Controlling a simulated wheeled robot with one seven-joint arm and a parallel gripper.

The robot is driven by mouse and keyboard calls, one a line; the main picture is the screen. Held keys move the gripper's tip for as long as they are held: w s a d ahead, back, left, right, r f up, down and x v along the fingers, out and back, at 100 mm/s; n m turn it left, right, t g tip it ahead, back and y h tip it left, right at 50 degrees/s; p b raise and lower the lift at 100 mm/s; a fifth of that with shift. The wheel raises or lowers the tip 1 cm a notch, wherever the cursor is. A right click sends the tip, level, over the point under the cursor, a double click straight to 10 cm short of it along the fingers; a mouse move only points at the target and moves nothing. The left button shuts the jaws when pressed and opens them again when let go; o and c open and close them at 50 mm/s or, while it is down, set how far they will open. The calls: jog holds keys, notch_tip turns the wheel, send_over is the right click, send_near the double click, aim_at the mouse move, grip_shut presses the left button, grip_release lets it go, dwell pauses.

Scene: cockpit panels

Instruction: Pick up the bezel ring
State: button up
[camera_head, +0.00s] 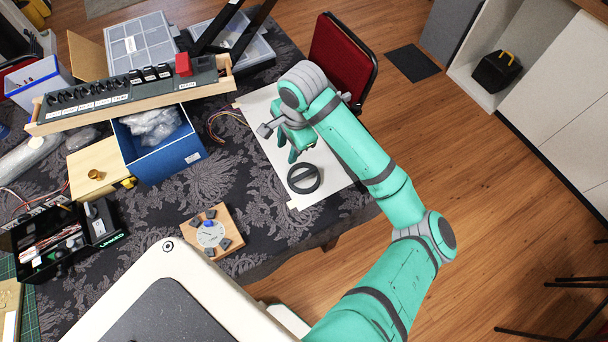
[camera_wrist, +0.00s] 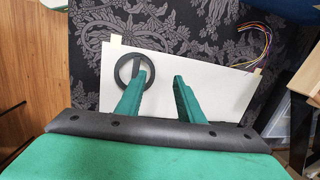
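How high the fingers are above the sheet is hard to tell.
A blue box (camera_head: 165,155) with clear bags and a panel of black switches (camera_head: 100,95) stand left of the sheet. A wooden block with a dial (camera_head: 211,234) lies front left. A red chair (camera_head: 342,60) stands behind my arm. The sheet around the ring is clear.

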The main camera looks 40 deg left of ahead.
jog(key=h, duration=0.2)
send_over(303, 174)
jog(key=shift+m, duration=0.4)
notch_tip(303, 174, down, 4)
jog(key=shift+d+f, duration=0.15)
jog(key=shift+w+f, duration=0.1)
jog(key=shift+f, duration=3)
jog(key=shift+w, duration=0.1)
jog(key=shift+f, duration=0.15)
jog(key=shift+f, duration=0.1)
jog(key=shift+c, duration=0.6)
grip_shut()
